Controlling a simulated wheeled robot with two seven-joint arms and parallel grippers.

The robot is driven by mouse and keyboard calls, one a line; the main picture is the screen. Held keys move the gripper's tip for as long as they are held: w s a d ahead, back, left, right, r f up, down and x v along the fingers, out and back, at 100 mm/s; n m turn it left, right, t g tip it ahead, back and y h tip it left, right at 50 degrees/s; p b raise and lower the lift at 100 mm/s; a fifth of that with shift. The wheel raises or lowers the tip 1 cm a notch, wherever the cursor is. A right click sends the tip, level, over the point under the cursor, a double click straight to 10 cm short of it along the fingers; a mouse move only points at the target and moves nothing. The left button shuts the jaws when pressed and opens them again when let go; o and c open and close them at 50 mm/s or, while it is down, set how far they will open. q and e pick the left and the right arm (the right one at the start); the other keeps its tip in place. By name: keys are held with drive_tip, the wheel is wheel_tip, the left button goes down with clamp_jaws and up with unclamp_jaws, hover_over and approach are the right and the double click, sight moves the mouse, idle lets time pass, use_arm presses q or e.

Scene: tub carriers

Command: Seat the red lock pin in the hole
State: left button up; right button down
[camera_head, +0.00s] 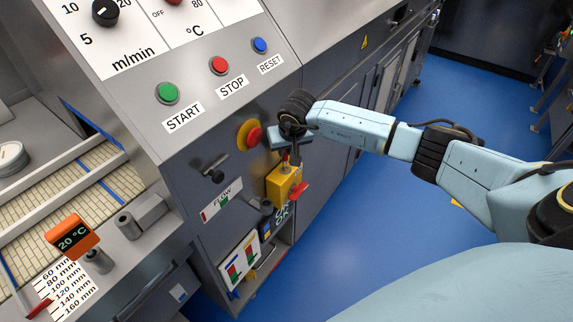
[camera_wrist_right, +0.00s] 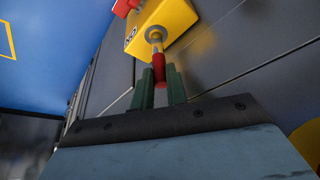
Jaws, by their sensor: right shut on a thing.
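The red lock pin (camera_wrist_right: 158,68) is held between the two green fingers of my right gripper (camera_wrist_right: 161,80) in the right wrist view. Its grey shank points at a grey-ringed hole (camera_wrist_right: 155,33) in a yellow block (camera_wrist_right: 176,20). The shank end overlaps the ring; I cannot tell how deep it is. In the head view my right gripper (camera_head: 287,151) is just above the yellow block (camera_head: 281,186) on the machine's front, and the pin is only a small sliver there. My left gripper is not in view.
A red lever (camera_head: 299,192) sticks out of the yellow block's side. A red stop knob on a yellow collar (camera_head: 250,134) sits close left of my gripper. A black handle (camera_head: 214,170) and a flow gauge (camera_head: 221,202) are farther left. Blue floor to the right is clear.

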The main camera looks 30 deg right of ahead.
sight(286, 160)
drive_tip(key=shift+f+b, duration=1.25)
drive_tip(key=shift+f, duration=0.95)
drive_tip(key=shift+f, duration=0.15)
drive_tip(key=c, duration=1.4)
unclamp_jaws()
drive_tip(key=shift+r, duration=0.45)
drive_tip(key=v, duration=1.1)
drive_tip(key=shift+s+r, duration=0.15)
drive_tip(key=shift+s, duration=0.05)
drive_tip(key=shift+a, duration=0.1)
